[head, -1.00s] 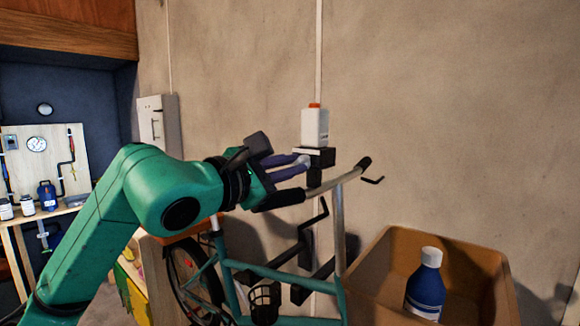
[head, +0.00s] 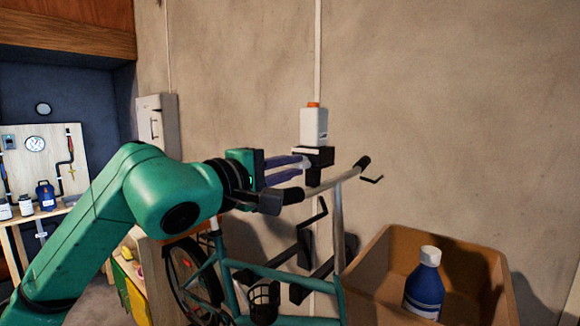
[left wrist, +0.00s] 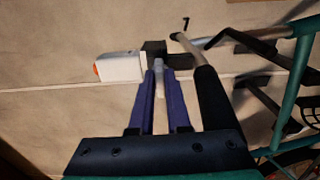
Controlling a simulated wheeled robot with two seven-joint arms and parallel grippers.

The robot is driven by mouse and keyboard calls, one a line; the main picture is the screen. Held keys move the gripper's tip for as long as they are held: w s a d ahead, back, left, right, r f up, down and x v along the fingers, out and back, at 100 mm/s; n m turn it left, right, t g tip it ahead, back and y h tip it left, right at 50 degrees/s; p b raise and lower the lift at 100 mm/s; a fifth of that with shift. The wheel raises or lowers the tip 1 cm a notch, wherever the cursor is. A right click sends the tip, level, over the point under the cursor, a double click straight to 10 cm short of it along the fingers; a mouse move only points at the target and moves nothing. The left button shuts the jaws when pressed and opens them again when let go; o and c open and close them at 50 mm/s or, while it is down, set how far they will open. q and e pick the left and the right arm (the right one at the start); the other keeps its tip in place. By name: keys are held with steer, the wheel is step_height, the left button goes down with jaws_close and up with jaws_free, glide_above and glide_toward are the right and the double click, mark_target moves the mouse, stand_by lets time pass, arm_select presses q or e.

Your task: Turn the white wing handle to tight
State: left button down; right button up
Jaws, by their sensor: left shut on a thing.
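My left gripper (head: 302,166) points right at the black wall bracket (head: 318,158). Its two purple fingers are shut on a small pale piece, the white wing handle (left wrist: 158,65), at the bracket's near side. In the left wrist view, the left gripper (left wrist: 159,66) has the handle between its fingertips. The fingers hide most of the handle, so its exact angle is hard to tell. In the head view only a pale bit shows at the tips. My right gripper is not in view.
A white bottle with an orange cap (head: 313,127) stands on the bracket. A teal bicycle (head: 285,277) hangs below, its handlebar (head: 335,180) close under the fingers. A brown bin (head: 477,270) with a blue bottle (head: 426,285) is at lower right. The wall above is clear.

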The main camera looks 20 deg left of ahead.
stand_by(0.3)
arm_select(q)
steer(key=c, duration=0.9)
jaws_free()
steer(key=b+v, duration=0.6)
steer(key=v, duration=0.8)
steer(key=shift+s+f, duration=0.1)
steer(key=shift+s, duration=0.2)
